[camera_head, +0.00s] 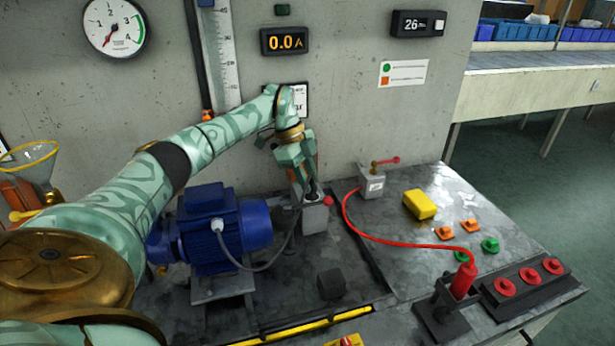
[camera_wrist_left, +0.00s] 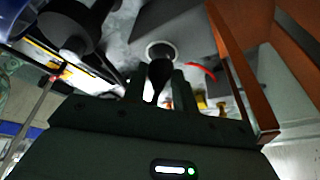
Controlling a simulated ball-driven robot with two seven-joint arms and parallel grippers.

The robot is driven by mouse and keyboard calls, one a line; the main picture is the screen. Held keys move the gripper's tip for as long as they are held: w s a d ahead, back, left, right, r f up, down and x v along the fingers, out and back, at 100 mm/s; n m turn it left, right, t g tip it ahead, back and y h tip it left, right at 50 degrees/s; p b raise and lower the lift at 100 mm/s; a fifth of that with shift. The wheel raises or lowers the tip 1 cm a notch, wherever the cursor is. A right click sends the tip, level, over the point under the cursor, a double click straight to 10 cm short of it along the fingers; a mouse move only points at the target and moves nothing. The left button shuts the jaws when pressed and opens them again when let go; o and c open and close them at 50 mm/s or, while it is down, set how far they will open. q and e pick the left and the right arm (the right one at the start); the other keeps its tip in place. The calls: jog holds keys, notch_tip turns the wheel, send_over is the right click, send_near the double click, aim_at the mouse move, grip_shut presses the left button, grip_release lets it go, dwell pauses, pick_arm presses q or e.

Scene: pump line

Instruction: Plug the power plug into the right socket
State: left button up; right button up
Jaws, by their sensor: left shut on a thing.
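My left gripper (camera_head: 308,182) points down at the back of the bench and is shut on the dark power plug. The plug (camera_wrist_left: 160,75) shows between the fingers in the wrist view. Its grey cable (camera_head: 268,262) loops from the blue motor (camera_head: 225,232) up to the gripper. A small grey box (camera_head: 315,220) stands directly below the gripper. In the wrist view a pale-rimmed round opening (camera_wrist_left: 160,48) lies just past the plug's tip. I cannot tell whether the tip is inside it. The sockets are mostly hidden by the gripper. My right gripper is not in view.
A grey valve box (camera_head: 371,186) with a red handle stands to the right, with a red hose (camera_head: 400,238) curving from it. A yellow block (camera_head: 419,205), orange and green pieces and a dark block (camera_head: 331,284) lie on the bench. The wall is close behind.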

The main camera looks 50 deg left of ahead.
pick_arm(q)
jog(key=shift+f, duration=0.4)
dwell(0.5)
jog(key=shift+s+d+f, duration=0.1)
jog(key=shift+f, duration=0.05)
dwell(0.7)
jog(key=shift+r+p, duration=0.4)
jog(key=shift+p, duration=0.25)
dwell(0.4)
jog(key=shift+a+p, duration=0.2)
jog(key=shift+p, duration=0.3)
dwell(0.5)
dwell(0.4)
jog(key=o, duration=0.7)
jog(key=o, duration=0.6)
jog(key=shift+c, duration=0.2)
